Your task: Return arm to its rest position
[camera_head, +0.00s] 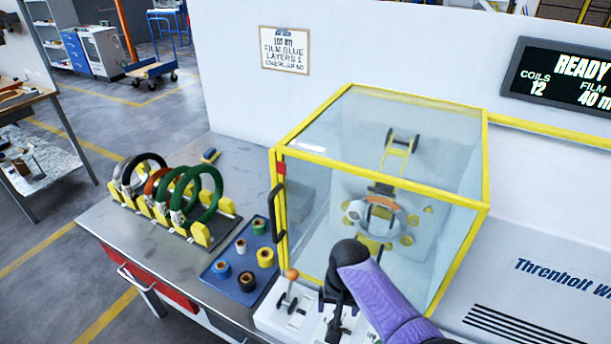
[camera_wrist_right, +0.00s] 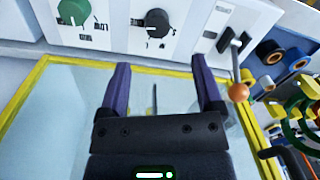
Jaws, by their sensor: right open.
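My right arm comes in from the lower right of the head view, with a purple forearm and a black wrist. My right gripper (camera_head: 337,318) points down over the control panel (camera_head: 262,318) in front of the yellow-framed glass enclosure (camera_head: 345,88). In the right wrist view my right gripper (camera_wrist_right: 158,70) has its two purple fingers spread wide, with nothing between them. A black knob (camera_wrist_right: 158,22) and a green knob (camera_wrist_right: 72,12) on the panel lie beyond the fingertips. My left gripper is in neither view.
An orange-ball lever (camera_head: 291,274) stands left of my wrist. A blue tray (camera_head: 225,283) of film rolls and a rack of coils (camera_head: 205,233) sit on the grey bench. A ring (camera_head: 375,212) sits behind the glass. A screen (camera_head: 565,75) reads READY.

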